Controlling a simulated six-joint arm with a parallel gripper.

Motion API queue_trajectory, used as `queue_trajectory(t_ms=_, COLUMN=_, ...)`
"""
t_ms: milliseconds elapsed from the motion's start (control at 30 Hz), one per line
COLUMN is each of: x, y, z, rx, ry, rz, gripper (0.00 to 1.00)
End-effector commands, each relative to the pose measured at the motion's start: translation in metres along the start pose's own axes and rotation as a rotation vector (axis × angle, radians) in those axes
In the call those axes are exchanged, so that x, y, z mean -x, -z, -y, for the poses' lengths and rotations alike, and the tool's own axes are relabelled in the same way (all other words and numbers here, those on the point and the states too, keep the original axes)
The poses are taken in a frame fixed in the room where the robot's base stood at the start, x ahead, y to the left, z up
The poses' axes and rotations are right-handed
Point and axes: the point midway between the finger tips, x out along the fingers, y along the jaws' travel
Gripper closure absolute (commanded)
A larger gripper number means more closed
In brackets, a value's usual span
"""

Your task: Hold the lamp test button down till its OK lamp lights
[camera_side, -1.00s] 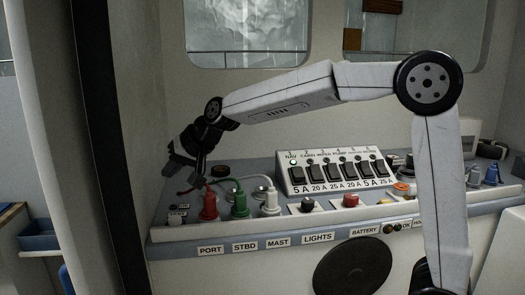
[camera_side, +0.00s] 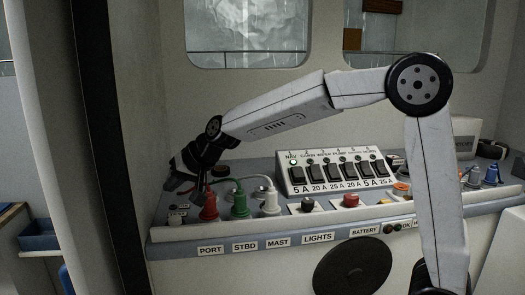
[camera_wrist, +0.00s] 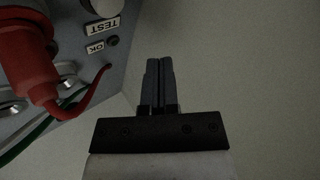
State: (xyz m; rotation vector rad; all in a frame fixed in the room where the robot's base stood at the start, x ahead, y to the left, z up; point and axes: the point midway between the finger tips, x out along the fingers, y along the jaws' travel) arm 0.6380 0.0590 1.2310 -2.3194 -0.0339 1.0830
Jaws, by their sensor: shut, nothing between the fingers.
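The test button (camera_wrist: 105,7) is a pale round knob, cut off by the top edge of the wrist view. Beside it are its TEST label (camera_wrist: 102,27), an OK label (camera_wrist: 95,47) and a small OK lamp (camera_wrist: 112,41), which looks dark. My gripper (camera_wrist: 158,64) is shut and empty, its fingers side by side. In the wrist view the fingertips lie to the right of and below the button, apart from it in the picture. In the side view my gripper (camera_side: 173,187) hangs over the panel's left end; whether it touches anything there is unclear.
A red plug (camera_side: 208,207) stands close to my gripper, with a green plug (camera_side: 240,205) and a white plug (camera_side: 271,204) to its right. Their cables arch behind them. A breaker box (camera_side: 335,172) stands further right. The cabin wall rises behind the panel.

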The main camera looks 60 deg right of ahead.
Motion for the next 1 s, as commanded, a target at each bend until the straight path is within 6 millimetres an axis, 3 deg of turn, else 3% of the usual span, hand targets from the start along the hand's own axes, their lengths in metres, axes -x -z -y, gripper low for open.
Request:
queue_trajectory(t_ms=400, x=-0.029, y=-0.021, z=-0.021, rx=0.000, ry=-0.001, rz=0.003, gripper=1.00)
queue_trajectory(t_ms=1000, x=-0.036, y=-0.026, z=-0.027, rx=0.000, ry=-0.001, rz=0.000, gripper=1.00)
